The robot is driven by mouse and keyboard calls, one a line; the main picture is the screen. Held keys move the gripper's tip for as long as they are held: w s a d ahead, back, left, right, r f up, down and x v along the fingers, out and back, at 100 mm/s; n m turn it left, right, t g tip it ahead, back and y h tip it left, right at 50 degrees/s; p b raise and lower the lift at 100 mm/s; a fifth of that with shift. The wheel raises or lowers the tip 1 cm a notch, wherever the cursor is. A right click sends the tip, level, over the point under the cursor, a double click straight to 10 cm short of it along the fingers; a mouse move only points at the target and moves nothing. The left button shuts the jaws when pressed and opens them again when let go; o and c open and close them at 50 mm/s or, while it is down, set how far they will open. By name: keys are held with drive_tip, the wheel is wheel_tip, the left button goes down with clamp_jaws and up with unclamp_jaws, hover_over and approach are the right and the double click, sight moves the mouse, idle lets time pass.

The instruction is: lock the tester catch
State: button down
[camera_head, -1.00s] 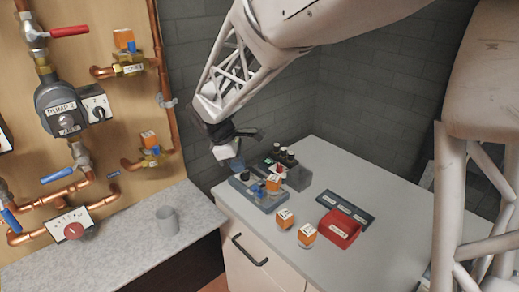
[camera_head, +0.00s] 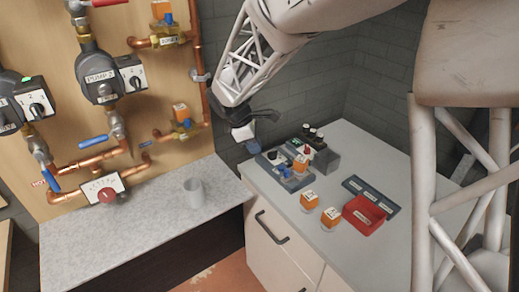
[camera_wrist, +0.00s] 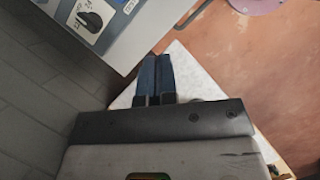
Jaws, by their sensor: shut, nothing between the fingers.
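The tester (camera_head: 271,164), a blue-grey base with dark and blue parts, sits at the back left of the light counter in the head view. An orange-topped cube (camera_head: 300,163) stands on it. Its catch is too small to make out, so I cannot tell its state. My gripper (camera_wrist: 157,75) shows two blue fingers shut together and empty in the wrist view. In the head view its white body is above and left of the tester, apart from it; the fingertips are not clear there.
Two orange cubes (camera_head: 308,201) and a red bin (camera_head: 364,215) sit on the counter (camera_head: 348,147), beside a dark tray (camera_head: 372,193). The pipe board (camera_head: 150,95) with pumps is at left.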

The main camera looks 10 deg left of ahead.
sight(290, 175)
drive_tip(key=x, duration=0.9)
drive_tip(key=shift+d+f, duration=0.1)
drive_tip(key=shift+f, duration=0.1)
drive_tip(key=shift+w+d+r, duration=0.15)
drive_tip(key=shift+d+r, duration=0.05)
drive_tip(key=shift+d, duration=0.8)
drive_tip(key=shift+w+d, duration=0.15)
drive_tip(key=shift+d, duration=0.7)
drive_tip(key=shift+d, duration=0.1)
drive_tip(key=shift+w+d, duration=0.7)
drive_tip(key=shift+d, duration=0.25)
drive_tip(key=shift+d+f, duration=0.1)
